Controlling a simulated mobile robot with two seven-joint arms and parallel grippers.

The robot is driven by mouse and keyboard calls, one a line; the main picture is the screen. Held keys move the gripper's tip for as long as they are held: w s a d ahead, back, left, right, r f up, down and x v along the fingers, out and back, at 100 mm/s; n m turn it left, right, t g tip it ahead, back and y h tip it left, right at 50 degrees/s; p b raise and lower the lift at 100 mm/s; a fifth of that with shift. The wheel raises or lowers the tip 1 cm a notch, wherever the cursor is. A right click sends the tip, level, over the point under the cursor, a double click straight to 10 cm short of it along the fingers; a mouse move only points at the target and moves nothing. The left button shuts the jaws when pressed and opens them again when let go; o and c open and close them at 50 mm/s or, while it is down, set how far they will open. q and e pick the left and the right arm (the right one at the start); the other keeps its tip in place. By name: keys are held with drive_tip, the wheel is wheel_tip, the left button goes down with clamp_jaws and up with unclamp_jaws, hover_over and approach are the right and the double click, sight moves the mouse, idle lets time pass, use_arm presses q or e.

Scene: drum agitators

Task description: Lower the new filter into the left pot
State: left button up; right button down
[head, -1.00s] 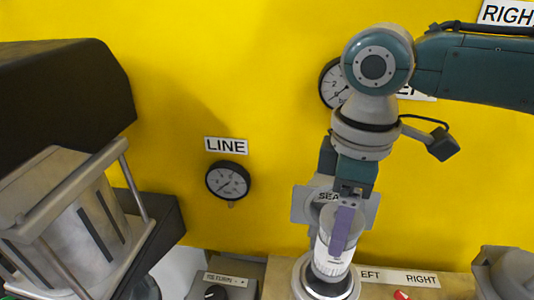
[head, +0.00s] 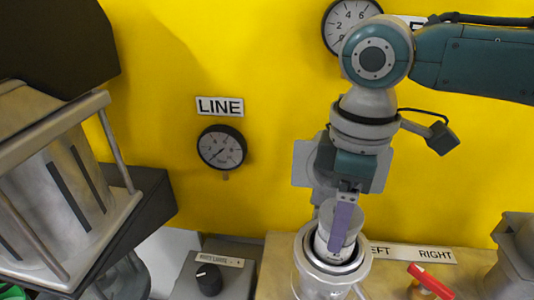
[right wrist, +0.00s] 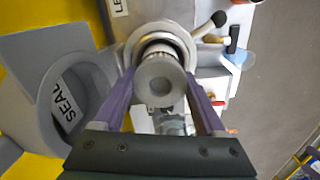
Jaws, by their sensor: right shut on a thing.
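The new filter (head: 325,236), a white cylinder with a grey top, is upright in my right gripper (head: 343,232). The purple fingers are shut on its upper part. It is at the mouth of the left pot (head: 306,259), a round metal vessel, with its lower end inside the rim and its top above it. In the right wrist view the filter's round top (right wrist: 160,80) lies between the fingers, and the pot's rim (right wrist: 150,32) circles behind it. The filter's lower end is hidden there. My left gripper is not in view.
A red-handled valve (head: 430,281) is at the right. The yellow wall carries gauges (head: 221,148). A framed metal drum (head: 60,190) fills the left side.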

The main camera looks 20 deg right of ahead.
drive_tip(key=shift+f, duration=0.65)
drive_tip(key=shift+f, duration=0.2)
drive_tip(key=shift+d+f+b, duration=0.1)
drive_tip(key=shift+f+b, duration=0.65)
drive_tip(key=shift+f, duration=0.25)
unclamp_jaws()
drive_tip(key=shift+r, duration=0.4)
wheel_tip(320, 180, up, 10)
drive_tip(key=shift+f, duration=0.2)
